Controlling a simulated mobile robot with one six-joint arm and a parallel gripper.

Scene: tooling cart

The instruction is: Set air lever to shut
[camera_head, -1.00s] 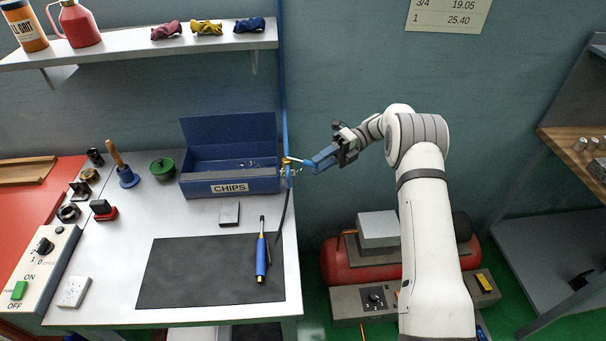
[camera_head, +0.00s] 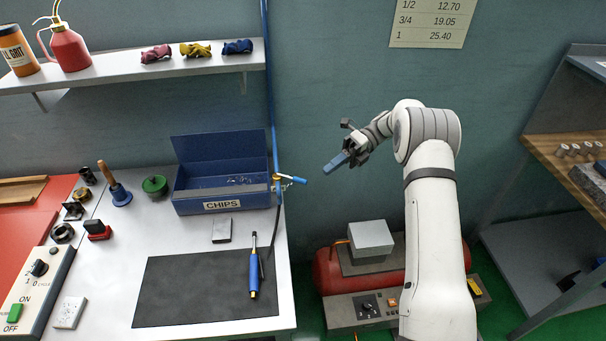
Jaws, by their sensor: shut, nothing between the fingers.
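The air lever (camera_head: 299,180) is a short handle with a blue grip on a brass valve (camera_head: 278,177). The valve sits on the vertical blue air pipe (camera_head: 266,90) at the right end of the chip box. The lever points right, roughly crosswise to the pipe. My gripper (camera_head: 328,169) is to the right of the lever's tip and slightly above it in the picture, with a small visible gap. Its blue fingers are together and hold nothing.
The blue CHIPS box (camera_head: 222,205) stands close left of the valve. A black hose runs down from the valve near a blue screwdriver-like tool (camera_head: 254,270) on the dark mat (camera_head: 190,290). A red compressor (camera_head: 328,270) is below my arm. The wall space around my gripper is clear.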

